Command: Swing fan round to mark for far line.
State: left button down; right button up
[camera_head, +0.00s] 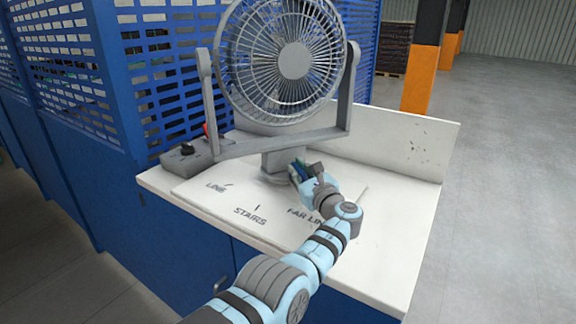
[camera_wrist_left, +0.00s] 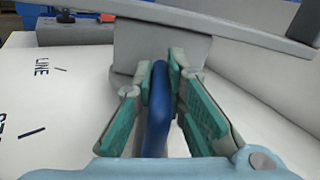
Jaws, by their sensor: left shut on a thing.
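A grey fan (camera_head: 293,62) in a U-shaped bracket stands on a short post (camera_head: 274,160) on the white table top. Its round grille faces roughly toward me. A blue handle (camera_wrist_left: 158,112) sticks out from the foot of the post. My left gripper (camera_head: 304,174) is shut on this handle, with a green pad on either side of it in the left wrist view. The marks LINE (camera_head: 215,187), STAIRS (camera_head: 250,216) and FAR LINE (camera_head: 299,214) are printed on the table. My arm covers the end of FAR LINE; its tick is not clear to see. My right gripper is not in view.
A grey control box (camera_head: 187,159) with a black knob and a red part sits at the table's left edge. Blue mesh panels (camera_head: 155,70) stand behind and left. A low white back wall (camera_head: 400,138) closes the table's far side. The table's right front is bare.

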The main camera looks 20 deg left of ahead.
pick_arm(q)
jog(key=shift+w+d+r, duration=0.1)
jog(key=shift+r, duration=0.1)
jog(key=c, duration=1.7)
grip_release()
jog(key=shift+o, duration=0.5)
jog(key=shift+w+f, duration=0.1)
jog(key=r, duration=1)
jog(key=shift+s+r, duration=0.1)
jog(key=shift+s, duration=0.1)
